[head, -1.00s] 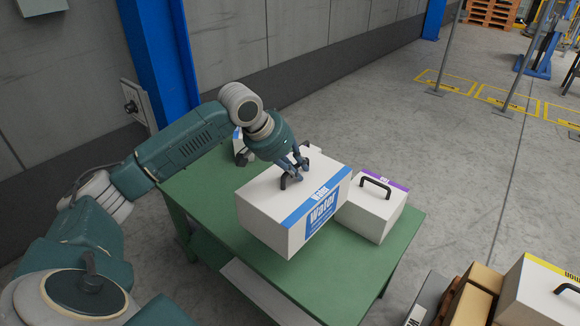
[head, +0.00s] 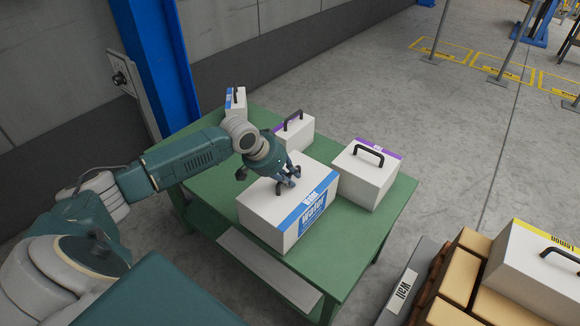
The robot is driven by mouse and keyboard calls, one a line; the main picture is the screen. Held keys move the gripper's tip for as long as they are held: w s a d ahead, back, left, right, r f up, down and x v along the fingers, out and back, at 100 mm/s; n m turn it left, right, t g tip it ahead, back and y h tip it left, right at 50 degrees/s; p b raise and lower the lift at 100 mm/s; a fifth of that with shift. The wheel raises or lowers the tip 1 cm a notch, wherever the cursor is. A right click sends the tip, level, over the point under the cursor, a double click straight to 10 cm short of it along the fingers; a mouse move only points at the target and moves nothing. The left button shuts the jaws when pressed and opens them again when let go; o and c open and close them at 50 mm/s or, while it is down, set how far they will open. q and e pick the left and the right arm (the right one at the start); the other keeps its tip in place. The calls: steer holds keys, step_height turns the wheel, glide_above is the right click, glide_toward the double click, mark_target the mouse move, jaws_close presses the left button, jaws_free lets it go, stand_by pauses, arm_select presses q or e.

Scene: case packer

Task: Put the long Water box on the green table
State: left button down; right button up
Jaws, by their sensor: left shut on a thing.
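The long Water box (head: 268,213) is white with a blue band and a black handle on top. It is at the front of the green table (head: 345,238) and looks upright. It appears to rest on the tabletop, but its underside is hidden. My left gripper (head: 288,182) is above the box and shut on its handle. My right gripper is not in view.
A white box with a purple band (head: 366,176) stands right of the Water box. A smaller purple-banded box (head: 294,132) and a blue-banded box (head: 236,103) stand behind.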

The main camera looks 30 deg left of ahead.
arm_select(q)
steer(key=shift+w+f, duration=0.2)
steer(key=shift+f, duration=0.1)
steer(key=c, duration=1.7)
jaws_free()
steer(key=shift+s+f, duration=0.2)
steer(key=shift+s, duration=0.05)
steer(key=shift+o, duration=0.2)
steer(key=shift+s+r, duration=0.1)
steer(key=shift+r, duration=0.15)
steer(key=v, duration=1.1)
steer(key=shift+s+r, duration=0.15)
steer(key=shift+r, duration=0.05)
